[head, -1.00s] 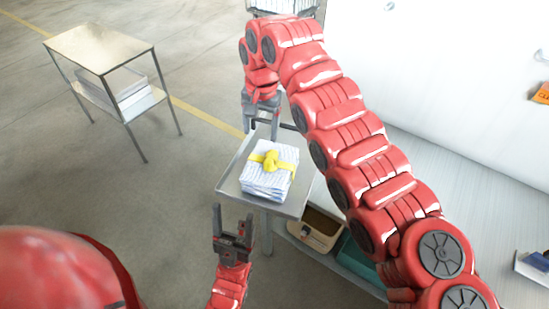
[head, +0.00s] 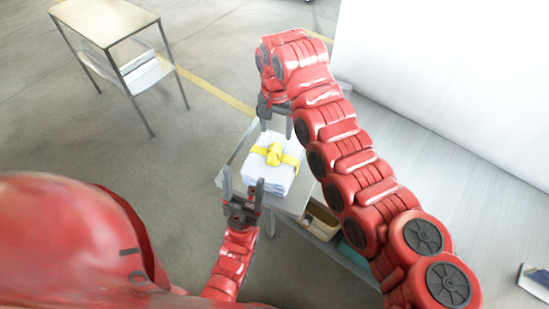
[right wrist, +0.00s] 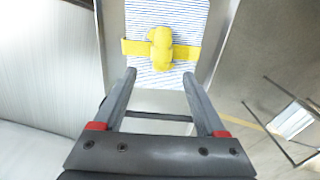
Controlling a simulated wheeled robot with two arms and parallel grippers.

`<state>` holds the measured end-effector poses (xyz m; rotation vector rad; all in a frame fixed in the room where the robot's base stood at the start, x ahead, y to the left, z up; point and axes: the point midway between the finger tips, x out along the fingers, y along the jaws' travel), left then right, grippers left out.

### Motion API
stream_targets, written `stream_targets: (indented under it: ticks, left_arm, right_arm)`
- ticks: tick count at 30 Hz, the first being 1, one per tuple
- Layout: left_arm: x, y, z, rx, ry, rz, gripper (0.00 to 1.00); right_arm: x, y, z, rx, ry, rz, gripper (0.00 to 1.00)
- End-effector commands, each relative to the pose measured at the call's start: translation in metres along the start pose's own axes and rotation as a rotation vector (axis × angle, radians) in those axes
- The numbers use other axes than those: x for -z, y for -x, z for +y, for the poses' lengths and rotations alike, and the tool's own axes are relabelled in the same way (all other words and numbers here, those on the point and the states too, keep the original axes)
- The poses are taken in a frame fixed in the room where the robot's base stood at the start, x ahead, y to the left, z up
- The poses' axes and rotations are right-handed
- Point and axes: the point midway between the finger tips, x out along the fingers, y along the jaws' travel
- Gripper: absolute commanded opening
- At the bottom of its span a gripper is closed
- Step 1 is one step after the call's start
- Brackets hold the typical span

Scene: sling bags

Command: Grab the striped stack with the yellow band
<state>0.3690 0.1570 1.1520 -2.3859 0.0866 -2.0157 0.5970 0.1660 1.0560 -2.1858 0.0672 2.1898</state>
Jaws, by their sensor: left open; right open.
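The striped stack (head: 268,176) is a pile of folded white and blue-striped cloth with a yellow band (head: 273,155) tied in a knot on top. It lies on a small metal table (head: 236,165). The stack also shows in the right wrist view (right wrist: 150,78), just past the fingertips. My left gripper (head: 242,182) is open and empty at the stack's near side. My right gripper (head: 275,128) is open and empty at its far side; it also shows in the right wrist view (right wrist: 160,78). I cannot tell whether either touches the stack.
A metal side table (head: 105,22) with a white stack (head: 143,75) on its lower shelf stands at the far left. A beige bin (head: 320,222) sits below the small table. A white wall or panel (head: 450,80) is at the right. Open floor lies between the tables.

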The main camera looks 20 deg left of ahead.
Motion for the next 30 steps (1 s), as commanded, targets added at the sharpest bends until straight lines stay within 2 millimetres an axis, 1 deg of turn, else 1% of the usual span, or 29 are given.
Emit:
stream_targets:
  ticks: [3,6,11,14,18,22,25,30]
  left_arm:
    - [0.001,-0.005,0.0,0.0,0.0,0.0,0.68]
    - [0.001,-0.008,0.0,0.0,0.0,0.0,0.68]
    - [0.002,-0.011,-0.001,0.0,0.0,0.0,0.68]
    - [0.003,-0.019,-0.001,0.0,0.0,0.0,0.68]
    - [0.007,-0.04,-0.002,0.0,0.0,0.0,0.68]
    - [0.007,-0.044,-0.002,0.0,0.0,0.0,0.68]
    - [0.008,-0.045,-0.002,0.0,0.0,0.0,0.68]
    - [0.007,-0.043,-0.002,0.0,0.0,0.0,0.68]
  right_arm:
    - [-0.002,-0.018,0.0,-0.004,0.001,-0.004,0.74]
    - [-0.001,-0.03,0.001,-0.003,-0.001,-0.002,0.74]
    - [-0.001,-0.038,0.0,-0.003,0.001,0.0,0.74]
    - [-0.003,-0.044,0.0,-0.006,0.001,-0.004,0.74]
    - [-0.006,-0.061,-0.002,-0.007,0.001,-0.005,0.74]
    - [-0.005,-0.081,-0.002,-0.006,-0.001,-0.003,0.74]
    - [-0.005,-0.088,-0.002,-0.003,-0.002,0.0,0.74]
    - [-0.004,-0.09,-0.003,-0.001,-0.001,0.001,0.74]
